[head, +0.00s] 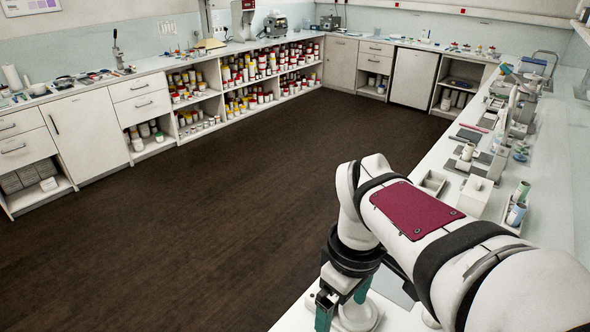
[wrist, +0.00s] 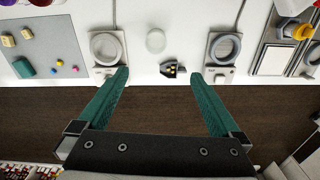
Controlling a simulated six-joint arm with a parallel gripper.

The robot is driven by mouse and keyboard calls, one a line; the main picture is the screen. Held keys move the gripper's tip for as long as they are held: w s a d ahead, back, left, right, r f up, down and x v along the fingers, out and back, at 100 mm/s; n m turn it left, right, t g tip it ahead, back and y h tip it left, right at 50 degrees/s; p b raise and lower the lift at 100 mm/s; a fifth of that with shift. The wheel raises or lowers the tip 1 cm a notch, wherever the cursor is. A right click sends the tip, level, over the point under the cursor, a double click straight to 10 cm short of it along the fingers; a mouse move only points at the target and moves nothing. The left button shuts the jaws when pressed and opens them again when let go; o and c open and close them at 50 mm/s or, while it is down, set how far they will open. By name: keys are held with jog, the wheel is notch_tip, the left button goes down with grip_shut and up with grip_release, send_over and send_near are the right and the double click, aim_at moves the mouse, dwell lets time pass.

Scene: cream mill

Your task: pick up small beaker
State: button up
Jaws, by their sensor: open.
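My gripper (wrist: 159,73) is open and empty in the wrist view, its two green fingers spread wide and pointing at the white counter (wrist: 146,74). A small pale round thing (wrist: 155,40) stands on the counter ahead of the gap between the fingers, seen from above. It may be the small beaker, but I cannot tell for sure. It is apart from both fingers. In the head view my gripper (head: 344,301) hangs low at the bottom, beside the right-hand counter. I cannot pick out the small beaker there.
Two grey devices with round rings, one left (wrist: 106,47) and one right (wrist: 224,48), flank the pale thing. A small black holder (wrist: 174,70) sits near the counter edge. A grey mat (wrist: 45,40) with small coloured pieces lies left. The dark floor (head: 220,190) is clear.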

jog(key=s+a+f+m, duration=0.1)
jog(key=s+f+m, duration=0.1)
jog(key=s+m, duration=0.4)
jog(key=s+a+f+m+y, duration=0.1)
jog(key=s+a+f+m, duration=0.1)
jog(key=s+m, duration=0.5)
jog(key=shift+s+a+m+y, duration=0.15)
jog(key=shift+s+m+y, duration=0.15)
jog(key=shift+s, duration=0.45)
jog(key=shift+f, duration=0.1)
jog(key=w+d+f+m+h, duration=0.1)
jog(key=w+f+m, duration=0.15)
jog(key=w, duration=0.45)
jog(key=w+d+f+m+h, duration=0.1)
jog(key=w+f, duration=0.3)
jog(key=w, duration=0.4)
jog(key=f, duration=1)
jog(key=d+f, duration=0.1)
jog(key=f, duration=0.4)
jog(key=shift+w+d, duration=0.1)
jog(key=c, duration=1.3)
